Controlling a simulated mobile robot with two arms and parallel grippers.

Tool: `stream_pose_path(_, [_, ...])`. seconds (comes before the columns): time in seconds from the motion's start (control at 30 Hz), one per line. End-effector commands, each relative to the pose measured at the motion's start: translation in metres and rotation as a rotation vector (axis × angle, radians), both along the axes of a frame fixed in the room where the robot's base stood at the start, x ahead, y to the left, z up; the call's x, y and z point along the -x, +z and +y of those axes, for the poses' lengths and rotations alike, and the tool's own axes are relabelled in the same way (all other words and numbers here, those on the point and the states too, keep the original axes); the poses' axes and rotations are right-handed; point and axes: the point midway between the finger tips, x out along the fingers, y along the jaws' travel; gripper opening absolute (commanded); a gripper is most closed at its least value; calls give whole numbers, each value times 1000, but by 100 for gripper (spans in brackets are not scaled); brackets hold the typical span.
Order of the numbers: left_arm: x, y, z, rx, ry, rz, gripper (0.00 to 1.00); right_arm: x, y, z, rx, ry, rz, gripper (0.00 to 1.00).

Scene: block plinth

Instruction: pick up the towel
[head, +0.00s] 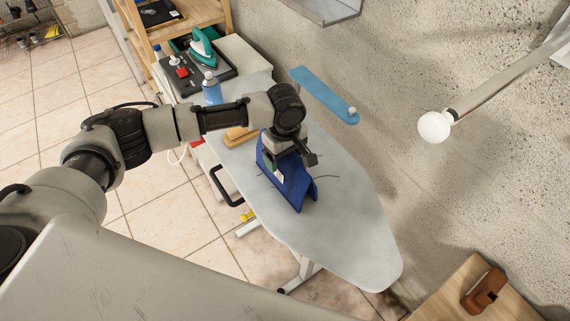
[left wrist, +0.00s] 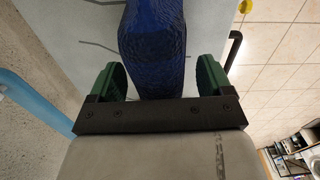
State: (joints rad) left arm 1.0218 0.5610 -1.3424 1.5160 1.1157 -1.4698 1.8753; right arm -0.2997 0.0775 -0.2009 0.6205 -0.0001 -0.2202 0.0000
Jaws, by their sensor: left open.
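The towel (head: 298,188) is dark blue and stands folded like a tent on the grey ironing board (head: 345,240). My left gripper (head: 280,163) is right over it, pointing down, and hides part of its top. In the left wrist view the towel (left wrist: 155,45) runs between the two green fingertips of my left gripper (left wrist: 161,82). The fingers are open, one on each side of it, with a small gap showing on both sides. My right gripper is not in view.
A light blue narrow board (head: 322,93) juts beside the ironing board. A spray bottle (head: 212,88) and a teal iron (head: 203,47) stand at the back. A round white lamp (head: 434,127) hangs at the right. The front of the ironing board is clear.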

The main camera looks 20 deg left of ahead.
Motion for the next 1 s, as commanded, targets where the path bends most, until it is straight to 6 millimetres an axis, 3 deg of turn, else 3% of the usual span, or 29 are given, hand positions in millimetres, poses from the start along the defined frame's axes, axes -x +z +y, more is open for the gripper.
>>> stream_pose_path(0.07, [0,0,0,0,0,0,77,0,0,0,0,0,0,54])
stream_pose_path(0.43, [0,0,0,0,0,0,21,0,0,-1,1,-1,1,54])
stream_pose_path(0.77, [0,4,0,1,0,-2,20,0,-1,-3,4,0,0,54])
stream_pose_path(1.0, [-2,30,-1,4,0,-6,20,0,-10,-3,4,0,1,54])
